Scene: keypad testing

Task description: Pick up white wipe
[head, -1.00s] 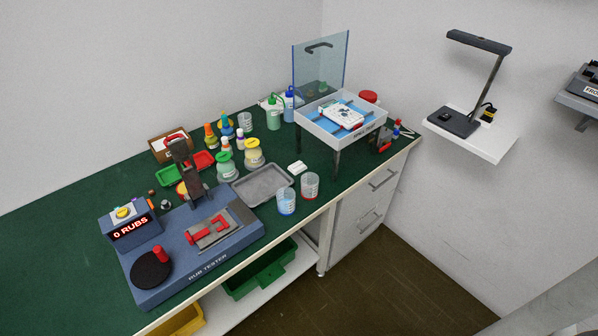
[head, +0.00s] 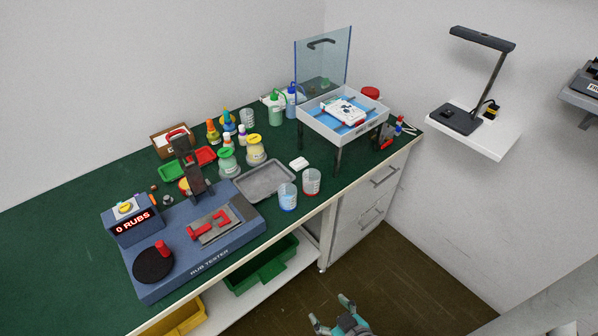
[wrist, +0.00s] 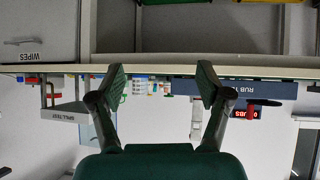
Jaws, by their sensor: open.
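A small white folded piece, which looks like the white wipe (head: 299,163), lies flat on the green bench top. It is right of the grey tray and behind the two beakers. My gripper (head: 331,309) is at the bottom edge of the head view, in front of the bench and well apart from the wipe. Its fingers are spread and empty. In the wrist view, which is upside down, the open fingers of my gripper (wrist: 160,76) face the bench's front edge. I cannot make out the wipe there.
Two beakers (head: 287,198) (head: 312,182) stand near the bench's front edge. The grey tray (head: 264,181) and the blue rub tester (head: 190,260) are to the left. The spill test stand (head: 343,130) with its clear shield is to the right. Bottles stand behind.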

